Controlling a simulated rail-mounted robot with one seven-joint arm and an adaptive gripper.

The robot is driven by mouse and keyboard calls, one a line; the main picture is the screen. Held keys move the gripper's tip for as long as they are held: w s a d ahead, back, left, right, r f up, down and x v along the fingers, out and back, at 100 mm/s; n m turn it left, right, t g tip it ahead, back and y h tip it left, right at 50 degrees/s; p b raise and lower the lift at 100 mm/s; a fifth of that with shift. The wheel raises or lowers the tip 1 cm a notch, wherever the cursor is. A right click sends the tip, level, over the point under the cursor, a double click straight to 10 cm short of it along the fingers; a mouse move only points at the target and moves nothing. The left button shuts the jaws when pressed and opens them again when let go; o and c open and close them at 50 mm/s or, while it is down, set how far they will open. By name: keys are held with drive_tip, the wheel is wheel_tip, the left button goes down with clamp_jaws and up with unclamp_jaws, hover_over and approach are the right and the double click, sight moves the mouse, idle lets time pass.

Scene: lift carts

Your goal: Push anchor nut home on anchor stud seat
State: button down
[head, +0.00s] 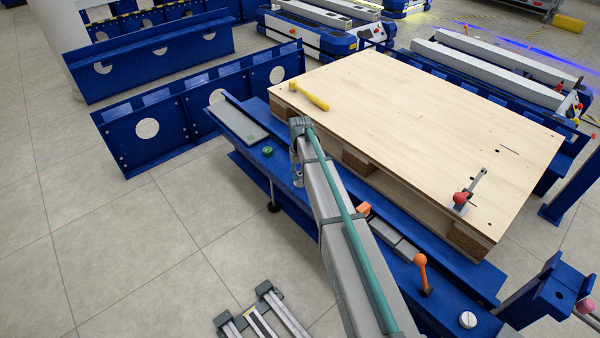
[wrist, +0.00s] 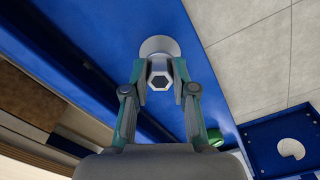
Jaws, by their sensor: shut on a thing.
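The anchor nut (wrist: 160,80), a grey hexagonal piece with a dark hex opening, sits between the fingertips of my gripper (wrist: 159,70) in the wrist view. My gripper is shut on it. A pale round disc (wrist: 157,46), which looks like the anchor stud seat, shows just beyond the nut on the blue beam (wrist: 212,70). The nut overlaps the disc's near edge in this view. I cannot tell whether they touch, and any stud is hidden. In the head view, my arm hides the nut and seat.
A green knob (head: 268,151) is on the blue beam left of my arm. The wooden pallet (head: 420,110) lies alongside, with a yellow-handled tool (head: 309,96) and a red-knobbed clamp (head: 463,198) on top. An orange-knobbed lever (head: 421,268) stands right of my arm.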

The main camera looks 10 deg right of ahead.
drive_tip(key=shift+f, duration=0.6)
drive_tip(key=shift+f, duration=0.35)
drive_tip(key=shift+f, duration=0.25)
drive_tip(key=c, duration=0.9)
unclamp_jaws()
drive_tip(key=shift+o, duration=0.2)
wheel_tip(320, 180, up, 12)
